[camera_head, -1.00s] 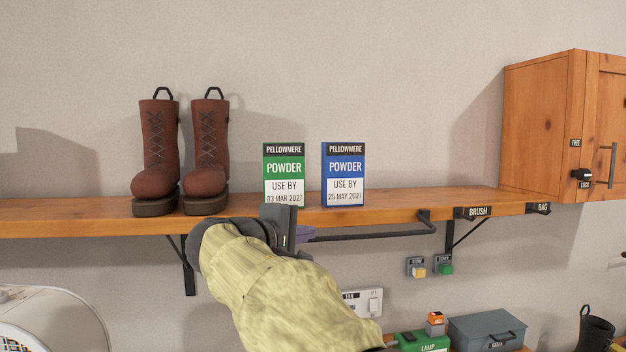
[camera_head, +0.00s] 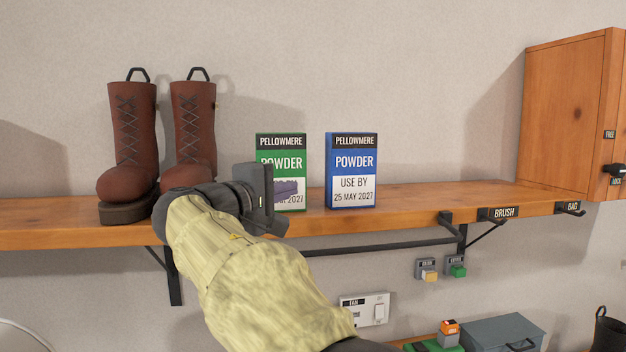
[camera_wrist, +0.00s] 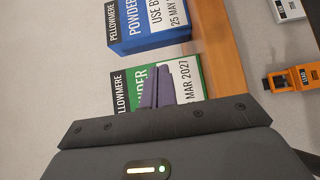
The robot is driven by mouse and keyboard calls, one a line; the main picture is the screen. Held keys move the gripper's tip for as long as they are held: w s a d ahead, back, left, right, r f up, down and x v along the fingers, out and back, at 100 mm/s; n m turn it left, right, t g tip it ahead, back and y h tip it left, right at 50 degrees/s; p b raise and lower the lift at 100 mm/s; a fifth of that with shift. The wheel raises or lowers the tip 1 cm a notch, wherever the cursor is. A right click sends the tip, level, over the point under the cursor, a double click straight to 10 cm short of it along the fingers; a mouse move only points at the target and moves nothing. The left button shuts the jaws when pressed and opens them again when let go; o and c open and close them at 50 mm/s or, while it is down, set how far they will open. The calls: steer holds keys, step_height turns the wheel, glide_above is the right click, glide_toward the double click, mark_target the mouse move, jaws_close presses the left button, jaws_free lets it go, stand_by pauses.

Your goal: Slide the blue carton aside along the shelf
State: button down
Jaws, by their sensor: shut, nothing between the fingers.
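The blue carton (camera_head: 351,170) stands upright on the wooden shelf (camera_head: 410,196), its label reading POWDER, use by 25 May 2027. It also shows in the wrist view (camera_wrist: 150,22). A green carton (camera_head: 281,150) stands to its left with a gap between them; it also shows in the wrist view (camera_wrist: 188,78). My gripper (camera_head: 289,190) is shut and empty, its purple-grey fingers in front of the green carton's label. In the wrist view the fingers (camera_wrist: 157,88) cover part of that label. Whether they touch the green carton I cannot tell.
Brown boots (camera_head: 130,140) stand on the shelf left of the cartons. The shelf right of the blue carton is clear up to the wooden cabinet (camera_head: 565,115). A dark rail (camera_head: 385,247) and hooks labelled BRUSH and BAG are along the shelf's front.

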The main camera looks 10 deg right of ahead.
steer(key=p, duration=0.5)
glide_toward(327, 178)
steer(key=x, duration=0.4)
steer(key=shift+d+r, duration=0.2)
steer(key=shift+r, duration=0.1)
steer(key=shift+w+d+f, duration=0.2)
steer(key=shift+w+d, duration=0.2)
steer(key=shift+w, duration=0.1)
steer(key=shift+s, duration=0.15)
steer(key=shift+b, duration=0.3)
